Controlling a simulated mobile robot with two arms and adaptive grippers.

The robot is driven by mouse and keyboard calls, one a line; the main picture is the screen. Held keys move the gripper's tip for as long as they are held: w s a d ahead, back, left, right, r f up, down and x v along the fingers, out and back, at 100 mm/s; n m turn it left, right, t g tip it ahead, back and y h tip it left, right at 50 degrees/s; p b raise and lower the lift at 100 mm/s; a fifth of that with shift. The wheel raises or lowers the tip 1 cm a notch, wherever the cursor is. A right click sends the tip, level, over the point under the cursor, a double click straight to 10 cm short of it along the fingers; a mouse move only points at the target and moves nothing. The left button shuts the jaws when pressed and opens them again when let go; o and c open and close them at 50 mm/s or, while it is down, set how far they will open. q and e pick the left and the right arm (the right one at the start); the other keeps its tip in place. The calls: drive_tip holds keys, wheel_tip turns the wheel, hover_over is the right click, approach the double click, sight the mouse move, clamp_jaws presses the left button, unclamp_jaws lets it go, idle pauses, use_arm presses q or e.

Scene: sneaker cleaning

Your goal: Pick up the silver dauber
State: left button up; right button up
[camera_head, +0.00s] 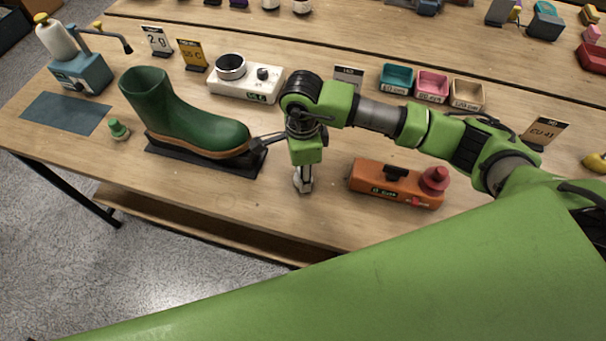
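My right arm reaches in from the right, and its gripper (303,172) points down at the table, right of the green boot's toe. A small pale silver piece (303,185) shows at the gripper's lower end, close to the tabletop. It looks like the silver dauber, but it is too small and too covered by the wrist to separate surely from the fingers. I cannot tell whether the fingers are open or shut on it. My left gripper is not in view.
The green boot (178,115) stands on a black base (225,162) to the left. An orange device with a red knob (395,183) sits close on the right. A white device (245,88) and coloured trays (432,84) stand behind. The table's front edge is near.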

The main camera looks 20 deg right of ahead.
drive_tip(key=shift+r, duration=0.55)
drive_tip(key=s+a+r+b, duration=0.2)
drive_tip(key=s+r, duration=0.4)
drive_tip(key=s+a+r+b, duration=0.2)
drive_tip(key=s+a+r, duration=0.1)
drive_tip(key=s+r, duration=0.3)
drive_tip(key=shift+s+a, duration=0.25)
drive_tip(key=shift+s, duration=0.2)
drive_tip(key=shift+o, duration=0.6)
